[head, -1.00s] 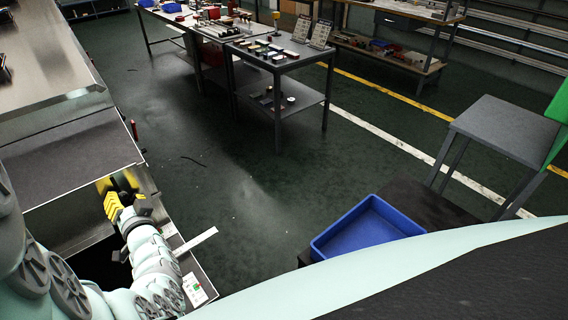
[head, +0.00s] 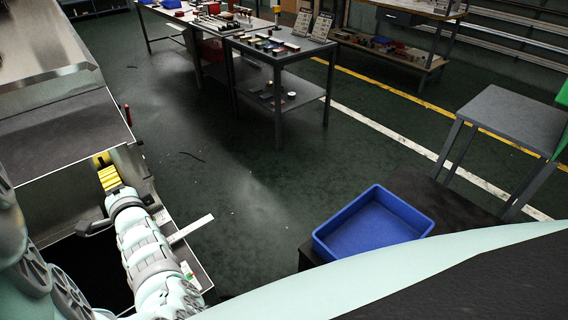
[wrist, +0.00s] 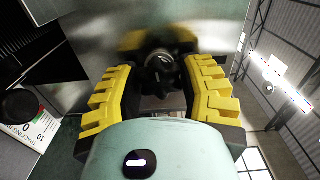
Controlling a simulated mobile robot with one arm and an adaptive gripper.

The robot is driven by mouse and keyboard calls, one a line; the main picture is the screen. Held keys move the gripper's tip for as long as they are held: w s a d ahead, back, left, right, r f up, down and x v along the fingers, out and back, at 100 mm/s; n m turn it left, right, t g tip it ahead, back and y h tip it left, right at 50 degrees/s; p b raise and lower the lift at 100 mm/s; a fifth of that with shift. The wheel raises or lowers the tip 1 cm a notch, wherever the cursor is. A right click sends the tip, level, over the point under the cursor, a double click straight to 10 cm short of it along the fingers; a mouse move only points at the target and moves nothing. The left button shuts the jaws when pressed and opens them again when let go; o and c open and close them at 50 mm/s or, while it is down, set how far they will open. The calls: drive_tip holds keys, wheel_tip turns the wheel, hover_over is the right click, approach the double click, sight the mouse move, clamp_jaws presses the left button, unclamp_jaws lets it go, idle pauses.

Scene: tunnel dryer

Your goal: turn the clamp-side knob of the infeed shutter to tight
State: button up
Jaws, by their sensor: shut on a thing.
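My gripper (wrist: 162,88) has its yellow ribbed fingers on both sides of a dark round knob (wrist: 160,64) in front of a metal panel in the wrist view. It is shut on this knob; the fingers hide its sides, and I see no pointer or tight mark on it. A blurred yellow shape shows on the panel behind it. In the head view the yellow fingers of my gripper (head: 108,177) are at the dryer's open metal end, and the knob is hidden there.
A second black round knob (wrist: 20,104) sits beside a printed scale label (wrist: 42,124) at the left of the wrist view. A sloping metal cover (head: 60,135) lies above the opening.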

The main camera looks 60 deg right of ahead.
drive_tip(key=shift+d+m, duration=0.1)
drive_tip(key=shift+m, duration=0.3)
drive_tip(key=o, duration=1.2)
drive_tip(key=v, duration=1.2)
